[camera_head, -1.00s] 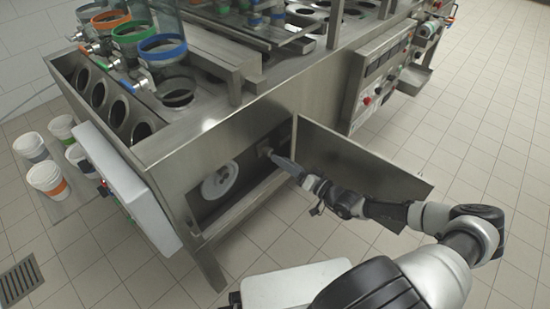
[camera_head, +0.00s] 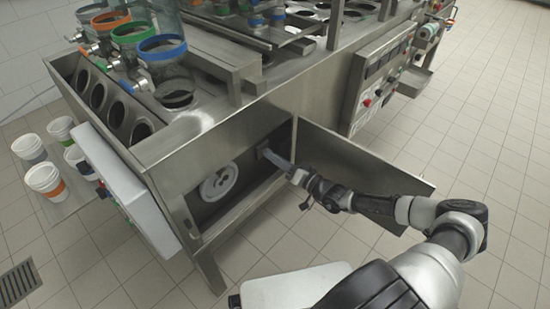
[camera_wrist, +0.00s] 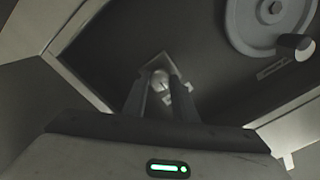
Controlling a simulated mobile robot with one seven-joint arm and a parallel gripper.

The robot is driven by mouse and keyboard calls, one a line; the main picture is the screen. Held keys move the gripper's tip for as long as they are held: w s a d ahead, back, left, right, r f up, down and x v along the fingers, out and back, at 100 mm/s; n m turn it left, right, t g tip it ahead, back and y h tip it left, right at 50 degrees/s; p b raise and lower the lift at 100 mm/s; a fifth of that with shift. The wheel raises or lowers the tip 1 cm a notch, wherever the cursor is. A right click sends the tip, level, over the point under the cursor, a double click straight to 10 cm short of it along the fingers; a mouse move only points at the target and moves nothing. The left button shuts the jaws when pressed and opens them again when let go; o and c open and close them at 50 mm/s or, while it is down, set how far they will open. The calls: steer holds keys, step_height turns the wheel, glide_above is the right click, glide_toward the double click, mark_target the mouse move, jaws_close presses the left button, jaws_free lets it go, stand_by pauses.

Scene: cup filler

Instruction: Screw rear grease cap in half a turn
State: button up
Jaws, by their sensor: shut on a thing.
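The grease cap (camera_wrist: 160,80) is a small pale rounded piece on a bracket inside the dark open compartment of the machine. In the wrist view it sits between the tips of my two fingers, partly hidden by them. My gripper (camera_wrist: 159,86) is shut on it. In the head view my gripper (camera_head: 270,156) reaches into the compartment near its right side, by the hinged door. The cap itself is too small and covered to make out there. No second grease cap can be made out.
A pale handwheel (camera_head: 218,182) with a knob is in the compartment, left of my gripper; the wrist view shows it at upper right (camera_wrist: 243,35). The open door (camera_head: 350,165) stands close beside my arm. Cups (camera_head: 45,180) stand at the left.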

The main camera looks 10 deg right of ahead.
steer(key=shift+r+m+p, duration=0.1)
steer(key=shift+m+p, duration=0.2)
steer(key=shift+p, duration=0.1)
steer(key=m+p, duration=0.1)
steer(key=m, duration=1.6)
steer(key=m+p, duration=0.1)
steer(key=m, duration=1.7)
steer(key=shift+f+m, duration=0.2)
steer(key=shift+m, duration=0.1)
steer(key=o, duration=1)
